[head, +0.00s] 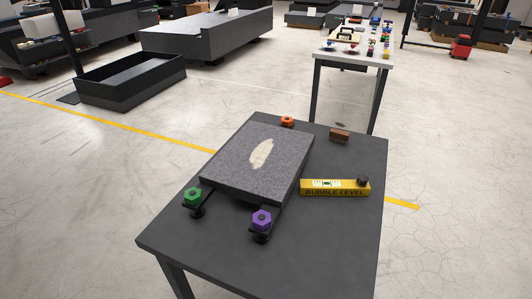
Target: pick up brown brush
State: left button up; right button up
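The brown brush (340,134) appears as a small brown block with a darker lower part. It lies near the far right edge of the dark grey table (330,240). It stands apart from the other things on the table, and nothing covers it. Neither of my grippers shows in the head view.
A granite slab (232,165) with a pale patch lies on the table. Orange (287,120), green (193,196) and purple (262,220) knobs stand around it. A yellow bubble level (335,187) lies nearer than the brush. A white table (345,58) stands behind.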

aim_at(342, 136)
jog(key=k+l+u, duration=0.15)
jog(key=l+u, duration=0.2)
jog(key=k+l+u, duration=0.15)
jog(key=u, duration=0.2)
jog(key=k+l+u, duration=0.2)
jog(key=u, duration=0.15)
jog(key=k+l+u, duration=0.1)
jog(key=u, duration=0.35)
jog(key=k+l+u, duration=0.15)
jog(key=l+u, duration=0.15)
jog(key=u, duration=0.15)
jog(key=k+l+u, duration=0.1)
jog(key=u, duration=0.35)
jog(key=k+l+u, duration=0.1)
jog(key=u, duration=0.35)
jog(key=k+u, duration=0.25)
jog(key=u, duration=0.2)
jog(key=k+u, duration=0.15)
jog(key=u, duration=0.3)
jog(key=k+l+u, duration=0.15)
jog(key=k+u, duration=0.85)
jog(key=k+l+z, duration=0.2)
jog(key=k, duration=0.2)
jog(key=k+l+z, duration=0.25)
jog(key=k, duration=0.15)
jog(key=j, duration=0.1)
